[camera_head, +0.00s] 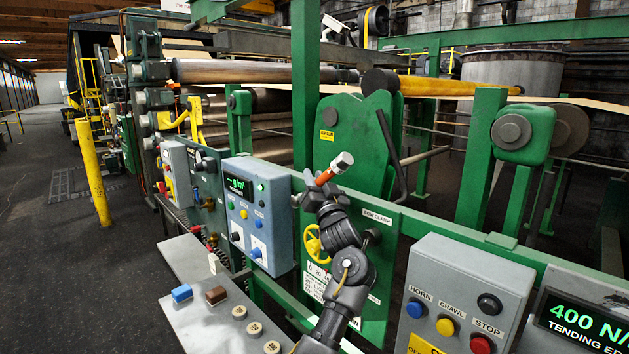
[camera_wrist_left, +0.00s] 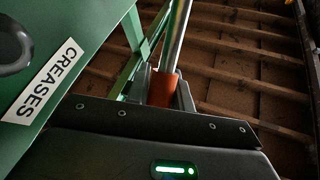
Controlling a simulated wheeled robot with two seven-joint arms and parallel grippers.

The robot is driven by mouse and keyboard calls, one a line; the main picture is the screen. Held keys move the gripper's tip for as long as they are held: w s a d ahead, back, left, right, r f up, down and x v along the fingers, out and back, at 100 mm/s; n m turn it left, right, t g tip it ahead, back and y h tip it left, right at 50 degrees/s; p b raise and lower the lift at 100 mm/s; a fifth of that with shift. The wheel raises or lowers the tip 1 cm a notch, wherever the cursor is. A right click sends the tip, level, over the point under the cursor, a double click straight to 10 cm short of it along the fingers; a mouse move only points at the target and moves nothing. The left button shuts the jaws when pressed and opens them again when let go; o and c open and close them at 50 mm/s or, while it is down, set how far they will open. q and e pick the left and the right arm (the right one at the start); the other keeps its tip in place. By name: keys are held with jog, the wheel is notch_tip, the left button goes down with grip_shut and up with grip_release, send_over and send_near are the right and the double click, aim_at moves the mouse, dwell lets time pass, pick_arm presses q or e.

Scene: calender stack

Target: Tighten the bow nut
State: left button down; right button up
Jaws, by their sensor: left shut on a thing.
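My left gripper (camera_head: 316,194) is raised in front of the green machine frame in the head view. It is shut on a tool with an orange grip (camera_head: 325,178) and a silver head (camera_head: 342,161) that points up and to the right. In the left wrist view the orange grip (camera_wrist_left: 162,89) sits between the fingers, and a silver shaft (camera_wrist_left: 178,36) runs upward from it. A "BOW CLAMP" label (camera_head: 377,216) is on the green panel to the right of my gripper. My right gripper is out of view.
A blue-grey control box (camera_head: 258,215) stands left of my arm, and a yellow handwheel (camera_head: 315,244) is close behind it. A grey button box (camera_head: 463,293) is at the lower right. A grey shelf (camera_head: 212,318) holds blue and brown blocks. The floor at left is open.

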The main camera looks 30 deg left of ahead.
pick_arm(q)
jog(key=shift+d+f+m+t+b, duration=0.25)
jog(key=shift+f+m+t+b, duration=0.05)
jog(key=shift+f+t+b, duration=0.1)
jog(key=shift+r, duration=0.1)
jog(key=shift+s+d+f+m+t+b, duration=0.2)
jog(key=shift+f+m+t+b, duration=0.15)
jog(key=shift+b, duration=0.25)
jog(key=shift+d+t, duration=0.15)
jog(key=shift+t, duration=0.1)
jog(key=shift+d+f+m+t+y+b, duration=0.25)
jog(key=shift+f+m+t+y+b, duration=0.2)
jog(key=shift+b, duration=0.4)
